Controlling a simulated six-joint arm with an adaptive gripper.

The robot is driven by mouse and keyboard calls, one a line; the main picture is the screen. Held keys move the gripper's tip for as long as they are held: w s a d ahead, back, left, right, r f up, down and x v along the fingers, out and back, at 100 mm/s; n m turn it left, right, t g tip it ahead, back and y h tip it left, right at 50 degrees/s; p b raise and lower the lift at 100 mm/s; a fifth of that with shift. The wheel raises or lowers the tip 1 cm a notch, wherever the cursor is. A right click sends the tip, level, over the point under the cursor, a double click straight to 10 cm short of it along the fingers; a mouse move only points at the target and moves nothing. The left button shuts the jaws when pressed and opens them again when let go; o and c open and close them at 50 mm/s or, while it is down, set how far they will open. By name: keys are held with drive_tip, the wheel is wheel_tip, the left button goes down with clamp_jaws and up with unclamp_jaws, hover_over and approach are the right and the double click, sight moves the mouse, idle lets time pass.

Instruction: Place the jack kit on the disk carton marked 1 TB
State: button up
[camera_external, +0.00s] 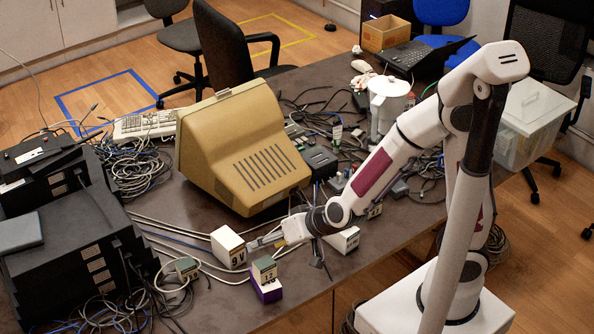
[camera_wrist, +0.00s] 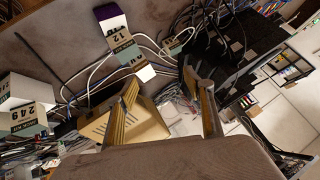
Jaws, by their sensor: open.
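A white carton (camera_external: 228,247) with a dark mark stands just left of my gripper (camera_external: 265,241). A small grey-green box marked 12 (camera_external: 265,269) sits on a purple and white carton (camera_external: 265,290) below my gripper. The 12 label (camera_wrist: 124,48) also shows in the wrist view, beside purple (camera_wrist: 110,17). Another small grey-green box (camera_external: 187,268) lies further left. In the wrist view my gripper (camera_wrist: 168,95) has its fingers apart, with nothing clearly held between them.
A white carton (camera_external: 345,240) stands right of my gripper; a white carton (camera_wrist: 25,92) shows at the left of the wrist view. The beige monitor (camera_external: 240,150) stands behind my gripper. Black equipment (camera_external: 75,255) and loose cables fill the left. The front table edge has bare patches.

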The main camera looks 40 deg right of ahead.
drive_tip(key=d+r, duration=0.5)
drive_tip(key=r, duration=0.1)
drive_tip(key=s+d+r+g+h, duration=0.1)
drive_tip(key=s+d, duration=0.3)
drive_tip(key=d, duration=0.4)
drive_tip(key=s+d+r+h, duration=0.1)
drive_tip(key=s+d+r, duration=0.2)
drive_tip(key=d, duration=0.5)
drive_tip(key=s+d+r+n+g+h, duration=0.1)
drive_tip(key=s+d+r+h, duration=0.1)
drive_tip(key=s+d, duration=0.3)
drive_tip(key=d, duration=0.3)
drive_tip(key=shift+s+d+r+g, duration=0.2)
drive_tip(key=shift+d+r+g, duration=0.1)
drive_tip(key=shift+r, duration=0.1)
drive_tip(key=shift+o, duration=0.4)
drive_tip(key=shift+a, duration=0.1)
